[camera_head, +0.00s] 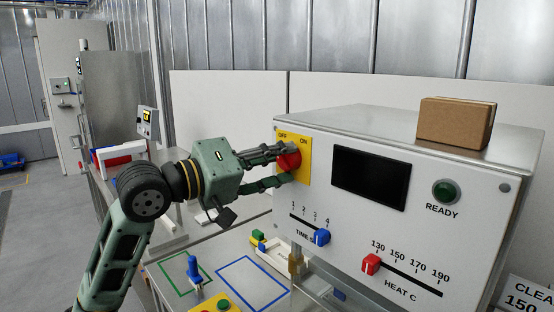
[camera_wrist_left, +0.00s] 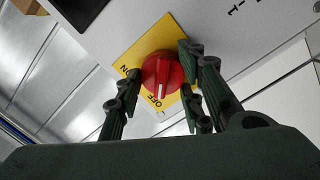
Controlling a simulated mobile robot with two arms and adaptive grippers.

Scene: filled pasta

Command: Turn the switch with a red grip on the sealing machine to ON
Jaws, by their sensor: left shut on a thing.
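The red grip of the switch (camera_head: 289,160) sits on a yellow plate (camera_head: 304,166) marked OFF and ON, at the left of the sealing machine's (camera_head: 344,240) white front. My left gripper (camera_head: 291,164) comes in from the left and is shut on the red grip, with fingers above and below it. In the left wrist view, the red grip (camera_wrist_left: 162,76) lies between the fingers, and its white line points towards the word OFF. My right gripper is not in view.
A cardboard box (camera_head: 455,123) stands on top of the machine. Below the switch are a blue TIME slider (camera_head: 322,237) and a red HEAT slider (camera_head: 371,264). The green READY lamp (camera_head: 446,191) is at the right. The table below holds a blue-handled tool (camera_head: 194,269) and outlined areas.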

